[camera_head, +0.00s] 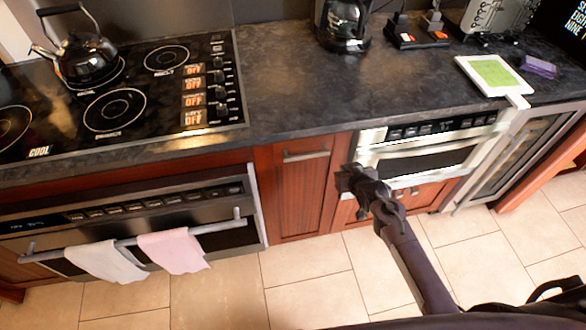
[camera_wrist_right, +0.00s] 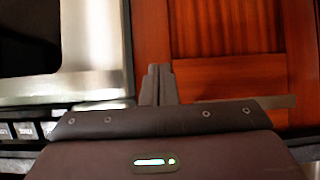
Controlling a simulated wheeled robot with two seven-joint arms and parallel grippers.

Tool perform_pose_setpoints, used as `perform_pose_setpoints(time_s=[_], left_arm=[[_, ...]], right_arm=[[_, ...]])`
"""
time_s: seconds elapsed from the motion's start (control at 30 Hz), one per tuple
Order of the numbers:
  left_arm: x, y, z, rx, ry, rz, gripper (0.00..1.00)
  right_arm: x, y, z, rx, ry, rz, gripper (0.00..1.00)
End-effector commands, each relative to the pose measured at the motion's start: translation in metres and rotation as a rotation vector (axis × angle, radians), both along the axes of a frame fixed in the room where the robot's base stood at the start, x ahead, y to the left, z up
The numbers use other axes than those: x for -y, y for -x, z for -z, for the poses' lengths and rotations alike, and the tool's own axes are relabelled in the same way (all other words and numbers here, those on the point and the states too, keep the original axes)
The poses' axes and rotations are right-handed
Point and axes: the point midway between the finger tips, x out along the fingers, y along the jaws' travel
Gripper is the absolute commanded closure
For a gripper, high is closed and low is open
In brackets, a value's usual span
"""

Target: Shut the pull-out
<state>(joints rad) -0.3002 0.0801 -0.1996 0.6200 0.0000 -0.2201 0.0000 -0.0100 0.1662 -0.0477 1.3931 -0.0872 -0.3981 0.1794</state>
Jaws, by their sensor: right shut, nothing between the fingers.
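The pull-out is the steel-framed microwave drawer (camera_head: 425,158) under the counter at right in the head view, with a dark window and a control strip above it. I cannot tell clearly how far its front stands out. In the right wrist view its steel front (camera_wrist_right: 92,60) fills the upper left. My right gripper (camera_head: 345,183) is shut and empty, by the drawer's left end and in front of the wooden cabinet beside it. Its fingertips (camera_wrist_right: 158,78) show near the border of steel and wood; contact is unclear. My left gripper is not in view.
A wooden cabinet door (camera_head: 303,190) stands left of the drawer. Farther left is an oven (camera_head: 150,212) with towels on its bar. A glass-fronted unit (camera_head: 510,155) is at right. A white-framed green tablet (camera_head: 493,75) lies on the counter (camera_head: 290,85). The tiled floor (camera_head: 305,275) in front is clear.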

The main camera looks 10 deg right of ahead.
Motion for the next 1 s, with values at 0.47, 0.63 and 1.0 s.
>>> perform_pose_setpoints(time_s=[0.47, 0.63, 1.0], left_arm=[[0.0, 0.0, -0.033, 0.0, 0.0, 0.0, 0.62], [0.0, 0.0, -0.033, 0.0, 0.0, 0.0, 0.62], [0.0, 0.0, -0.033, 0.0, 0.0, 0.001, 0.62]], right_arm=[[0.002, 0.045, -0.002, -0.001, 0.0, 0.0, 1.0], [0.002, 0.048, 0.0, 0.0, 0.0, 0.0, 1.0], [0.002, 0.047, 0.0, 0.0, 0.0, 0.0, 1.0]])
